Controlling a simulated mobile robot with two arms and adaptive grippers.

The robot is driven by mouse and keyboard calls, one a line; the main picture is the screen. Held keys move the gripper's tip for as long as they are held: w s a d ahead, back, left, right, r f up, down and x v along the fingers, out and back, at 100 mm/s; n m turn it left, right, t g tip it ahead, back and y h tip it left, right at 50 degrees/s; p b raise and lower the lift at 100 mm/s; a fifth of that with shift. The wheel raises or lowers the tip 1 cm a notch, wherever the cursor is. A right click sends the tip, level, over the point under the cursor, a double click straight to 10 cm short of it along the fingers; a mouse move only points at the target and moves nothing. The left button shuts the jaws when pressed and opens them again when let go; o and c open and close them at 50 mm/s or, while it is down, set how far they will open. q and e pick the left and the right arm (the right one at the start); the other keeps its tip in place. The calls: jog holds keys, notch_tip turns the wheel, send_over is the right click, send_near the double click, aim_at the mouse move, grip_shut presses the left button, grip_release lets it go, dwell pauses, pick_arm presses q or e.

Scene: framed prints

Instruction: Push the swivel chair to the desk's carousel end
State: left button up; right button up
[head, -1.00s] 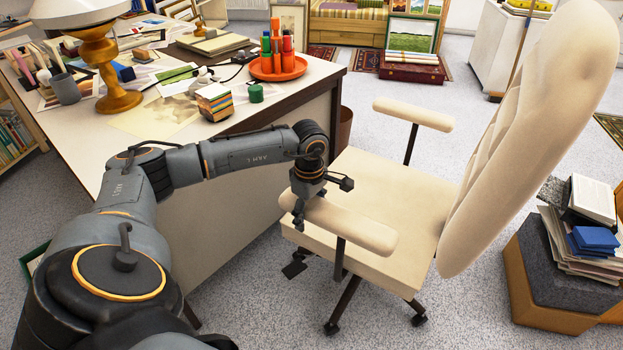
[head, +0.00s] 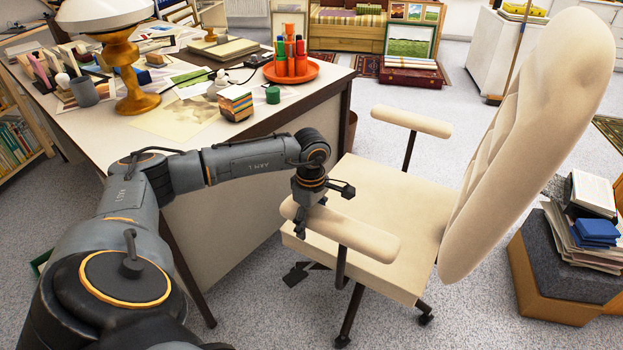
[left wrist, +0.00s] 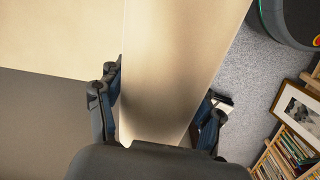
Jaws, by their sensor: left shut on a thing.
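The cream swivel chair (head: 375,205) stands beside the desk's right end, its tall back to the right and its seat facing the desk. My left gripper (head: 309,212) is shut on the chair's near armrest (head: 350,234). In the left wrist view, the armrest (left wrist: 170,60) lies between the two fingers (left wrist: 160,108). The white-topped desk (head: 190,150) carries a round orange-red carousel (head: 291,71) with coloured bottles at its right end. A strip of floor shows between the chair and the desk's side. My right gripper is out of view.
A grey and wooden box (head: 560,270) with stacked books stands right of the chair. A red case (head: 411,78) lies behind, near a rug. A bookshelf (head: 22,150) is at the left. Grey carpet is open behind the chair's far armrest.

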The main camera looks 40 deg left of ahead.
pick_arm(q)
jog(key=shift+s+d+f, duration=0.1)
jog(key=shift+s+f, duration=0.15)
jog(key=shift+s, duration=0.1)
jog(key=o, duration=1.9)
jog(key=shift+r, duration=0.1)
jog(key=shift+w+r, duration=0.15)
jog(key=shift+r, duration=0.35)
notch_tip(320, 180, up, 11)
jog(key=shift+r, duration=0.1)
